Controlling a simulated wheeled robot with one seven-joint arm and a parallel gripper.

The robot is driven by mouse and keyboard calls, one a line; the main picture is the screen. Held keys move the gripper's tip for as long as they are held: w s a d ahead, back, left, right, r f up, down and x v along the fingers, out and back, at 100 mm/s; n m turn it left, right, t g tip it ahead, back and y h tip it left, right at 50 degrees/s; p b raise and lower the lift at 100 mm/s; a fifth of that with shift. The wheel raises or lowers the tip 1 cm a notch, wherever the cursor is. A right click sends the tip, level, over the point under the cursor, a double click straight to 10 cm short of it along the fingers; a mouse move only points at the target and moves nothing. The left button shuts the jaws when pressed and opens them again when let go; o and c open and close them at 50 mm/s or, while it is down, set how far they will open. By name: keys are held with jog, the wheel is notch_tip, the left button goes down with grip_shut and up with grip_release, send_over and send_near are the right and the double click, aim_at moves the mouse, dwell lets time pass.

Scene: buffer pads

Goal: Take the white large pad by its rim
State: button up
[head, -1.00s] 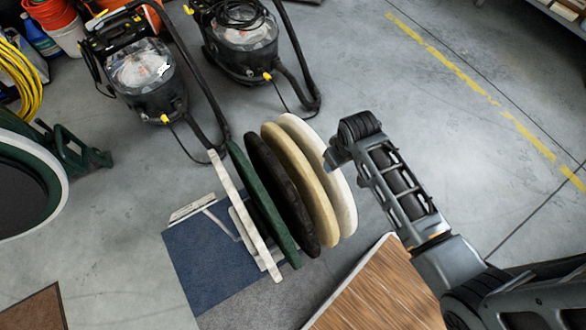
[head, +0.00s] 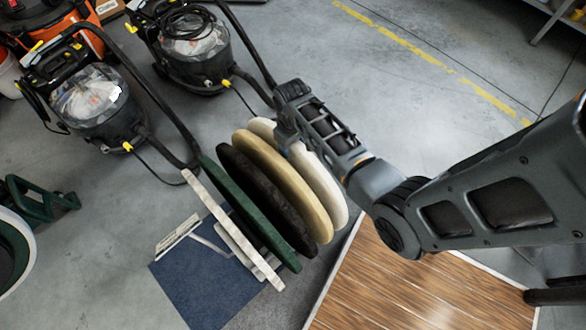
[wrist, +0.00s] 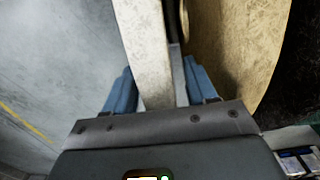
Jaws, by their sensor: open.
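The white large pad (head: 332,197) stands on edge at the right end of a row of pads in the head view. My gripper (head: 284,146) is at its upper rim and hides part of it. In the wrist view the pad's pale rim (wrist: 151,50) runs between the two blue fingers of my open gripper (wrist: 160,84). The left finger is on the pad's outer side. The right finger is on the side towards the tan pad (wrist: 228,45) and overlaps it in the picture. I cannot tell whether either finger touches a pad.
The tan pad (head: 290,190), a black pad (head: 262,195) and a green pad (head: 243,208) stand close on the left, beside a pale upright panel (head: 215,215). Two vacuum machines (head: 92,100) (head: 195,45) stand behind. A wooden-topped surface (head: 400,285) lies at front right.

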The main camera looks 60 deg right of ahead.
jog(key=shift+f, duration=0.85)
jog(key=shift+c, duration=0.2)
grip_shut()
